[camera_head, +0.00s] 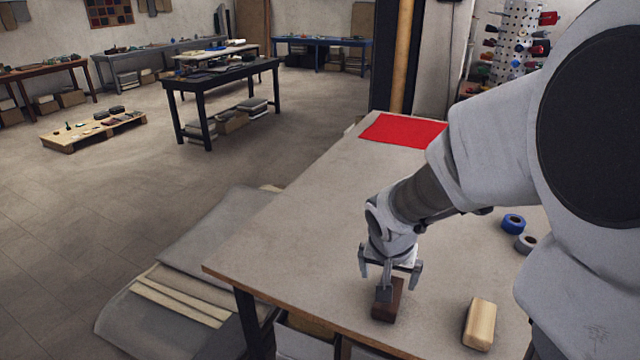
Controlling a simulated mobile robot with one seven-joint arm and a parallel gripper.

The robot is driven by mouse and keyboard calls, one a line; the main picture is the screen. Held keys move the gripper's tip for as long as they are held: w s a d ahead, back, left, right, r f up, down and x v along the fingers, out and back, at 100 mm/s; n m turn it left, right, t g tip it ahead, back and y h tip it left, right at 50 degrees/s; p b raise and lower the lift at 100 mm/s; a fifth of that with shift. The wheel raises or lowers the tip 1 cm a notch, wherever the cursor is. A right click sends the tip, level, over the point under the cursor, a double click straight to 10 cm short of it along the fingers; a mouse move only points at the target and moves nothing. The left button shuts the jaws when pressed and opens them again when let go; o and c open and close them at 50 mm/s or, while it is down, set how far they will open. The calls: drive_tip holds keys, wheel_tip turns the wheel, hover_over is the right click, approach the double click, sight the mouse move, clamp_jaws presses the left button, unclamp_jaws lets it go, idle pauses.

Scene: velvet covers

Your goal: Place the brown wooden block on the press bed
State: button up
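The brown wooden block (396,304) is a small dark block on the near part of the table, close to its front edge. My gripper (388,284) points down right over it, and a grey finger overlaps the block's left upper part. I cannot tell whether the fingers are closed on it or only beside it. The block looks to be at table level. A flat red sheet (403,130) lies at the far end of the table. I cannot tell for certain which surface is the press bed.
A pale wooden block (481,324) lies right of the brown one. Blue (513,223) and grey (526,244) tape rolls lie behind it, near my arm. The table's (310,220) left and middle area is clear. A dark post (393,55) stands behind the red sheet.

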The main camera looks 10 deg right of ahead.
drive_tip(key=b, duration=0.2)
hover_over(384, 305)
wheel_tip(384, 305, down, 7)
drive_tip(key=shift+f, duration=0.1)
drive_tip(key=shift+d+b+x, duration=0.15)
drive_tip(key=shift+b+x, duration=0.05)
drive_tip(key=shift+x, duration=1.25)
drive_tip(key=shift+d+b+x, duration=0.1)
drive_tip(key=shift+b+x, duration=0.05)
drive_tip(key=shift+x, duration=1.25)
drive_tip(key=shift+w, duration=0.15)
clamp_jaws()
